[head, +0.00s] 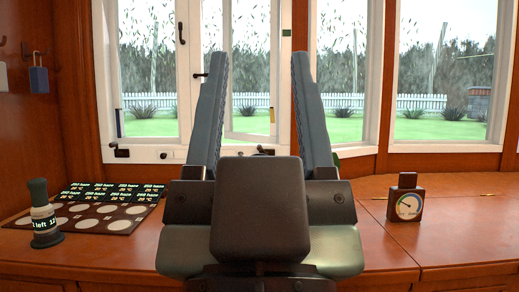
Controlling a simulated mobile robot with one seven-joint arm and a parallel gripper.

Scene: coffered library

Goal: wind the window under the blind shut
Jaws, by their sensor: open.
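My gripper (259,62) is in the middle of the head view, its two long dark fingers raised and wide apart, with nothing between them. Behind it is a row of white-framed windows. The window (250,80) seen between the fingers has a sash whose bottom edge slants, so it looks ajar. The left window (148,65) has a small dark fitting (121,152) at its sill. Another dark fitting (262,150) shows at the sill between my fingers, mostly hidden by my gripper. I see no blind clearly; the window tops are cut off.
A reddish wooden counter (375,240) runs below the windows. On its left are a dark tray (145,196) with round light spots and labels, and a dark-knobbed bottle (45,222). A small dial gauge (406,202) stands on the right. Much of the right counter is clear.

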